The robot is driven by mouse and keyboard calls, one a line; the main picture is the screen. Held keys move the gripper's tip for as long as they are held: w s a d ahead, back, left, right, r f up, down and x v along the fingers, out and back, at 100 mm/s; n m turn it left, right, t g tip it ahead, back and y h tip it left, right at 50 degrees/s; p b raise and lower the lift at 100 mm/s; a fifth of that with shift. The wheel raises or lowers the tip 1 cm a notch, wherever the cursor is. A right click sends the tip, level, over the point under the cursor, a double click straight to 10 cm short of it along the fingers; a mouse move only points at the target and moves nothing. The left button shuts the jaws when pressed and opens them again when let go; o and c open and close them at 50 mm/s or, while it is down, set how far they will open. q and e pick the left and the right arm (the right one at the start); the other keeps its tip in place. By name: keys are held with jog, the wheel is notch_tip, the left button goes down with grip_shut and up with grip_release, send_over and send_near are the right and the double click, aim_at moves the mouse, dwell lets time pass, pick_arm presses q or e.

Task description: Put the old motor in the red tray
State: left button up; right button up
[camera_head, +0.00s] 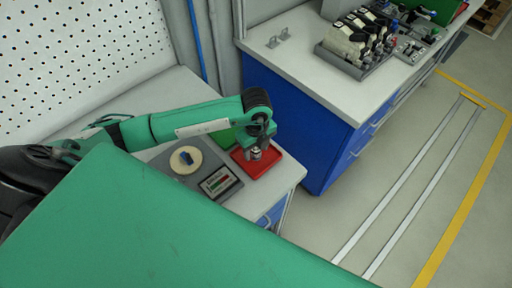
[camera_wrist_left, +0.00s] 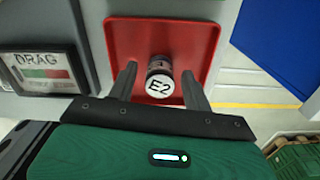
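The motor, a small dark cylinder with a white end cap marked "E2" (camera_wrist_left: 160,86), is between the fingers of my left gripper (camera_wrist_left: 160,72) in the wrist view. Red shows on both sides between the motor and the fingers, so the gripper looks open around it. The red tray (camera_wrist_left: 120,32) lies beneath. In the head view the left gripper (camera_head: 260,141) points down over the red tray (camera_head: 270,168), with the motor (camera_head: 256,153) just below the fingers. Whether the motor's base touches the tray floor is hidden. My right gripper is not in view.
Left of the tray is a grey device with a round cream disc (camera_head: 186,160) and a "DRAG" display (camera_head: 216,182). A blue bench (camera_head: 296,110) holding a rack of parts (camera_head: 350,65) stands beyond.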

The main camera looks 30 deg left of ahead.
aim_at(256, 148)
pick_arm(q)
jog(key=shift+r, duration=0.1)
jog(key=shift+r, duration=0.55)
notch_tip(256, 148, up, 11)
jog(key=b, duration=0.3)
